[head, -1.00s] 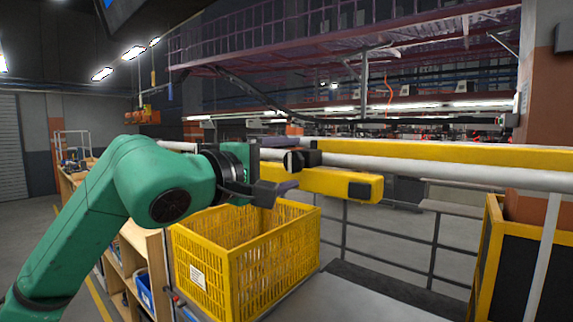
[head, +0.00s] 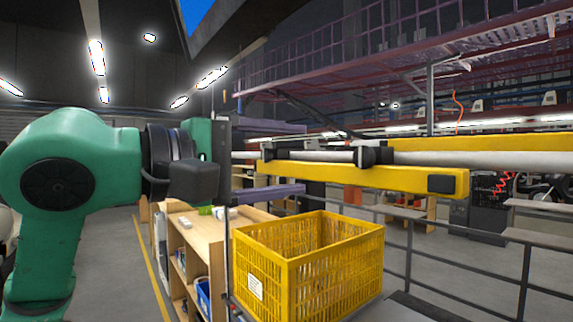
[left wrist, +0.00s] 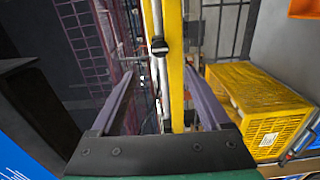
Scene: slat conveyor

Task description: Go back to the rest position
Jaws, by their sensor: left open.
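My left gripper (head: 303,158) shows in the head view at the end of my green arm. Its two purple fingers are spread apart, one above the other, and point right. Nothing is between them that it holds; the yellow beam and white rail show in the gap behind. In the left wrist view the same gripper (left wrist: 160,78) has its fingers wide apart and empty. My right gripper is in neither view.
A yellow slatted crate (head: 310,265) stands below and right of the left gripper; it also shows in the wrist view (left wrist: 255,105). A yellow beam (head: 350,177) and white rail (head: 480,160) run across. A wooden shelf (head: 200,245) stands left of the crate.

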